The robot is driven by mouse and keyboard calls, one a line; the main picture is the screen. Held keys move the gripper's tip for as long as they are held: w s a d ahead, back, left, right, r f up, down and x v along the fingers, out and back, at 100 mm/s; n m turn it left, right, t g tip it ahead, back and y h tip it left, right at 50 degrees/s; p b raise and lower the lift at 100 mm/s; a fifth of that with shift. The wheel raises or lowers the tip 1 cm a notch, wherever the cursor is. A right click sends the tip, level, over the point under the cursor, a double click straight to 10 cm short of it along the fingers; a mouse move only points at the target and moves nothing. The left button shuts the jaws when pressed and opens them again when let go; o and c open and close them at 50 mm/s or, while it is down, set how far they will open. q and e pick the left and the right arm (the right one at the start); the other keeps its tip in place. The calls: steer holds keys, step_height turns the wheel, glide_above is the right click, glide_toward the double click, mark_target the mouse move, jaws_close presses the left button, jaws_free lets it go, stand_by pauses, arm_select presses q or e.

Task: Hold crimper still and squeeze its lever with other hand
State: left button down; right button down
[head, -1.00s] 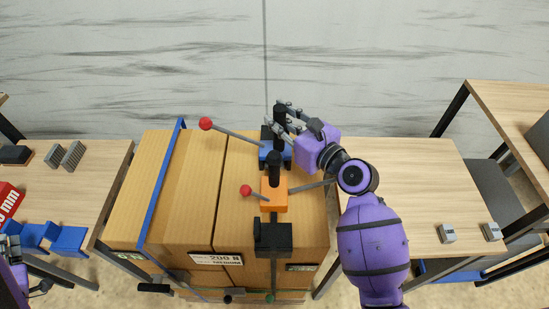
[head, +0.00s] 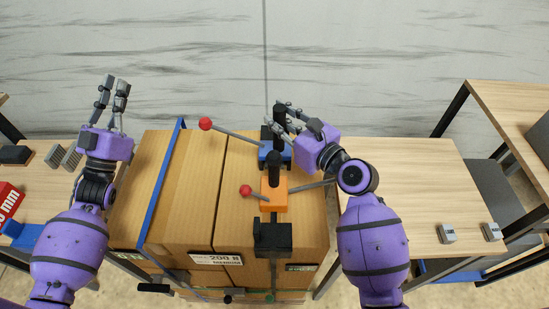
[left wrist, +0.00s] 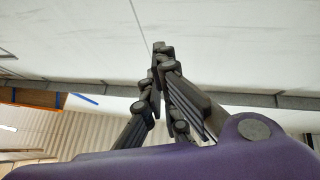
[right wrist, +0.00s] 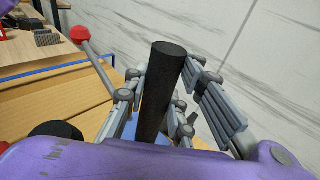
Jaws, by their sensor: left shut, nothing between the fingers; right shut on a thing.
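A hand tool lies on top of the cardboard boxes, with a blue body (head: 272,151), an orange body (head: 273,199) and a black block (head: 272,238) in line. I cannot tell which part is the crimper. A long lever with a red knob (head: 205,124) reaches left from the blue body; the knob also shows in the right wrist view (right wrist: 80,33). A shorter red-knobbed lever (head: 246,190) is at the orange body. My right gripper (head: 280,112) is shut on the blue body's upright black handle (right wrist: 162,92). My left gripper (head: 116,82) is shut and empty, raised, left of the long lever.
The cardboard boxes (head: 200,215) carry a blue strap (head: 160,195). A wooden table (head: 415,180) stands to the right with two small grey blocks (head: 447,233). Another table at the left holds grey blocks and a red box (head: 8,203). A pale wall is behind.

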arm_select(q)
steer(key=s+d+r+m+g+h, duration=0.1)
steer(key=d+r+m+g+h, duration=0.4)
steer(key=d+m+g+h, duration=0.7)
steer(key=s+d+r+m+g+h, duration=0.1)
steer(key=d+r+m+g+h, duration=0.6)
steer(key=d+m, duration=0.8)
steer(key=s+d+f+m+g+y, duration=0.65)
steer(key=d+m+g+y, duration=0.35)
steer(key=m, duration=0.3)
steer(key=w+a+f+m+t+y, duration=0.2)
steer(key=w+a+m+y, duration=0.15)
steer(key=a+y, duration=0.45)
steer(key=w+a+f+m+t+y, duration=0.2)
steer(key=w+a+t+y, duration=0.15)
steer(key=a+y, duration=0.55)
steer(key=shift+w+a+f+g+h, duration=0.15)
steer(key=shift+a+f+h, duration=0.2)
steer(key=shift+f, duration=0.6)
steer(key=shift+w+a+f+g+h, duration=0.15)
steer(key=shift+f+h, duration=0.3)
steer(key=shift+f, duration=0.45)
steer(key=shift+w+a+f+g+h, duration=0.15)
steer(key=shift+a+f+h, duration=0.2)
steer(key=shift+f, duration=0.6)
steer(key=shift+d+f, duration=0.1)
steer(key=shift+f, duration=0.05)
